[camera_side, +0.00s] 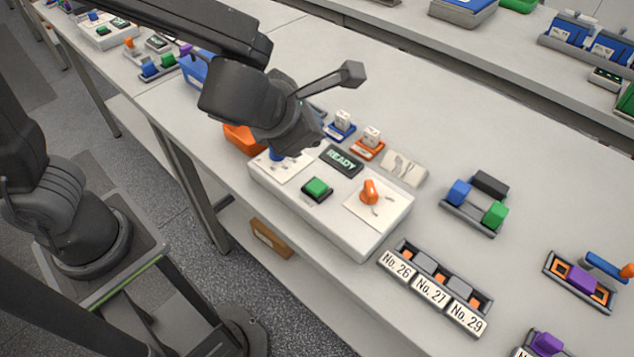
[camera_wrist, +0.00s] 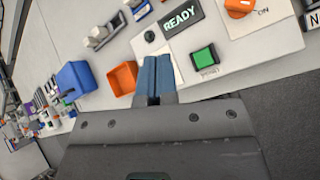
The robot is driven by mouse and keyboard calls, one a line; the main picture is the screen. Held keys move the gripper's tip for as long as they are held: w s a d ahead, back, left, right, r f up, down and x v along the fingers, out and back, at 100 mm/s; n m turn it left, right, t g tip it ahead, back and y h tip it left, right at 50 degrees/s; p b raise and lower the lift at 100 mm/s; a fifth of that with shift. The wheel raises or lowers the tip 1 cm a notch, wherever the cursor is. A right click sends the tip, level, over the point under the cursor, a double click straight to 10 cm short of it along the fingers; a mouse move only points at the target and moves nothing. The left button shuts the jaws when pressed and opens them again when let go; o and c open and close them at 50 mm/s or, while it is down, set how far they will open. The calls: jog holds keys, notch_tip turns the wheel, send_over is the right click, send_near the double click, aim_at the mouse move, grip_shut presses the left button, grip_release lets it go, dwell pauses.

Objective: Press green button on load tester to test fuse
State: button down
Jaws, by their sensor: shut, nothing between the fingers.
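The load tester (camera_side: 325,225) is a white box on the bench. Its display (camera_side: 341,159) reads READY. The square green button (camera_side: 317,187) sits on its top face, with an orange knob (camera_side: 369,191) to the right. In the wrist view the green button (camera_wrist: 204,58) is just right of my gripper's fingertips, and the display (camera_wrist: 183,19) is above them. My gripper (camera_wrist: 154,62) is shut and empty, with blue fingertips together. In the side view my gripper (camera_side: 277,154) is over the tester's left part, left of the button. The fuse cannot be made out.
An orange bin (camera_side: 243,138) and a blue bin (camera_wrist: 75,79) stand to the left of the tester. A rack with labels No. 26, No. 27 and No. 29 (camera_side: 434,286) lies in front right. Small blue and orange holders (camera_side: 367,147) stand behind.

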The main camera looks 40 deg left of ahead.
aim_at(318, 187)
jog(key=d+m, duration=0.2)
jog(key=m, duration=0.1)
jog(key=shift+w+f, duration=0.2)
jog(key=shift+f, duration=0.1)
jog(key=shift+f, duration=4.45)
jog(key=shift+f, duration=0.1)
jog(key=shift+f, duration=0.3)
jog(key=shift+f, duration=0.55)
jog(key=shift+a+r, duration=0.1)
jog(key=shift+r, duration=0.9)
